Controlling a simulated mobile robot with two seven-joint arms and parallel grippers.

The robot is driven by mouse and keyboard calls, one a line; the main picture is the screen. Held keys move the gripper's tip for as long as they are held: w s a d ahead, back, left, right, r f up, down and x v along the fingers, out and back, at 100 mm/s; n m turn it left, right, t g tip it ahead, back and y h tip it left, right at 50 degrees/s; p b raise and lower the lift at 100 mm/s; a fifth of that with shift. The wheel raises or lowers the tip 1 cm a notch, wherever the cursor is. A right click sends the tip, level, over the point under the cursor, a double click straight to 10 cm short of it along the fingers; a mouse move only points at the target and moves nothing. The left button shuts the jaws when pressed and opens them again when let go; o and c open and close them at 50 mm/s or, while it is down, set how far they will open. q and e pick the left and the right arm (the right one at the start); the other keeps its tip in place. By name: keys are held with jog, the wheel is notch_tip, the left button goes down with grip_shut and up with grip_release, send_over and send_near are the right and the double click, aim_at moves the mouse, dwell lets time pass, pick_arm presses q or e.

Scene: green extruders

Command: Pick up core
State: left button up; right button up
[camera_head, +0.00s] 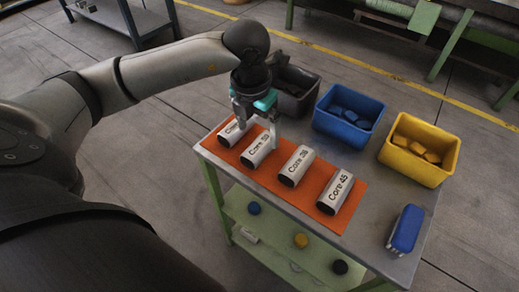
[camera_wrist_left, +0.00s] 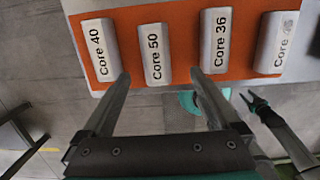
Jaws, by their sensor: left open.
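Several white cores lie in a row on an orange mat (camera_head: 339,212). In the left wrist view they read Core 40 (camera_wrist_left: 99,50), Core 50 (camera_wrist_left: 154,68), Core 36 (camera_wrist_left: 215,45) and one with a washed-out number (camera_wrist_left: 276,45). In the head view the right-hand core reads Core 45 (camera_head: 336,193); the leftmost core (camera_head: 231,132) is partly hidden by my gripper. My left gripper (camera_head: 258,131) is open and empty, pointing down above the left part of the row. In the wrist view Core 50 shows between its fingertips (camera_wrist_left: 160,75).
Behind the mat stand a dark bin (camera_head: 293,92), a blue bin (camera_head: 348,113) and a yellow bin (camera_head: 419,147) with parts inside. A blue item (camera_head: 405,230) stands at the table's right. A lower green shelf (camera_head: 272,234) holds small round parts. A dark forked shape (camera_wrist_left: 256,104) may be my right gripper.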

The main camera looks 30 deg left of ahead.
aim_at(259, 145)
pick_arm(q)
jog(key=f, duration=0.2)
jog(key=w+f, duration=0.1)
jog(key=f, duration=0.2)
jog(key=f+b, duration=0.1)
jog(key=f, duration=0.1)
jog(key=shift+w+a+f, duration=0.15)
jog(key=shift+w+a, duration=0.1)
grip_shut()
dwell(0.6)
